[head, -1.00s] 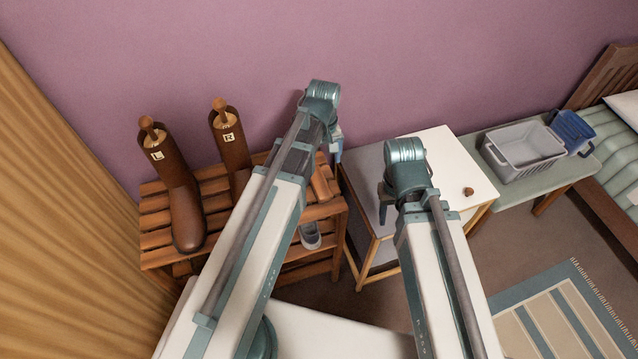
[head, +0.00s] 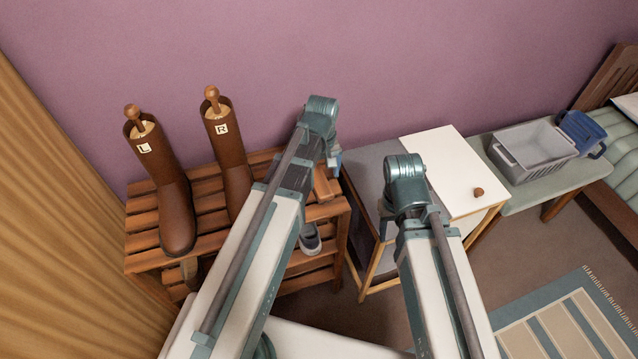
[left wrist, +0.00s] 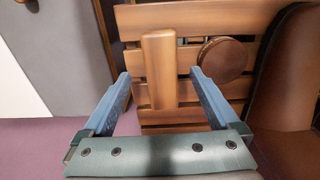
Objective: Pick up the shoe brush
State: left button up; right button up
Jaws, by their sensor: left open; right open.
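The shoe brush, a plain wooden block (left wrist: 159,70), lies on the slatted wooden rack. In the head view the brush (head: 321,184) shows partly beside my left arm. My left gripper (left wrist: 160,76) is open, with its two blue fingers on either side of the brush's near part in the left wrist view. No contact shows. In the head view my left gripper (head: 333,160) is mostly hidden by its own wrist. My right gripper (head: 384,222) is over the grey and white cabinet, its fingers largely hidden, holding nothing that I can see.
A round brown item (left wrist: 222,60) lies on the rack (head: 205,202) near the brush. Two tall brown boots (head: 170,195) (head: 229,150) stand there. A grey shoe (head: 310,238) is on the lower shelf. The cabinet (head: 440,160) stands right, then a bench with a grey basket (head: 533,152).

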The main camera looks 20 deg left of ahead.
aim_at(320, 181)
pick_arm(q)
jog(key=f+b, duration=0.2)
jog(key=f, duration=0.1)
jog(key=f+b, duration=0.1)
jog(key=shift+w+a+f+b, duration=0.2)
jog(key=shift+w+a+b, duration=0.05)
jog(key=shift+a+b, duration=0.05)
jog(key=shift+r, duration=0.1)
grip_shut()
jog(key=shift+r, duration=0.15)
